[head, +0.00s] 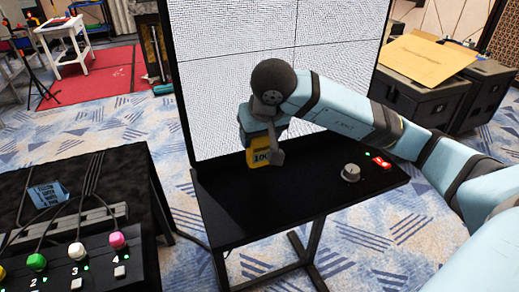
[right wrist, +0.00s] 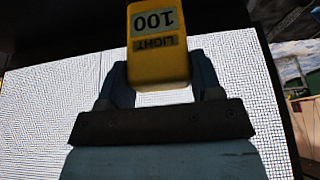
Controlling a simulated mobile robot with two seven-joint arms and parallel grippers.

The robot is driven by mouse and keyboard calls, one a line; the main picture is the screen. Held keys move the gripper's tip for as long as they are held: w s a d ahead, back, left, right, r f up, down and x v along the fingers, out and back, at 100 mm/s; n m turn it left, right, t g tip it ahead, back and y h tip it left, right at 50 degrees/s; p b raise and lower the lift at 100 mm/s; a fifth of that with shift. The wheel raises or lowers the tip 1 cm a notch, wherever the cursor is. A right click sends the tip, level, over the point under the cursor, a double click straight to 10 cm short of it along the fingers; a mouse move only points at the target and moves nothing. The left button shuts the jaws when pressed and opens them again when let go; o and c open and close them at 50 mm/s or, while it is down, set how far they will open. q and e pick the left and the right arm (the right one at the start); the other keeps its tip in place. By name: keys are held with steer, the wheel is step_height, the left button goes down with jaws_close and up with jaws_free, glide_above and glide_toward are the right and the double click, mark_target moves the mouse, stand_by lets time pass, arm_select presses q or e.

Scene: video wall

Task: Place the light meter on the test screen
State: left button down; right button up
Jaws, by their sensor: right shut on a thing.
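The light meter (head: 260,153) is a yellow block with a grey label reading 100. My right gripper (head: 262,140) is shut on it and holds it in front of the test screen's lower part, over the black shelf. In the right wrist view the light meter (right wrist: 157,45) sits between the fingers of my right gripper (right wrist: 160,80), with "LIGHT 100" upside down. The test screen (head: 225,60) is a large white dotted panel with dark dividing lines, partly hidden by my right arm. It also shows in the right wrist view (right wrist: 50,110). My left gripper is not in view.
The black shelf (head: 240,215) below the screen bears a grey knob (head: 350,173) and a red switch (head: 380,163) at its right. A black console (head: 100,262) with cables and coloured knobs stands at the lower left. Dark cases (head: 430,100) stand at the right.

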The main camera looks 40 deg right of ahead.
mark_target(259, 150)
steer(key=shift+f, duration=2)
steer(key=shift+f+b, duration=0.1)
steer(key=shift+b, duration=0.2)
steer(key=o, duration=1)
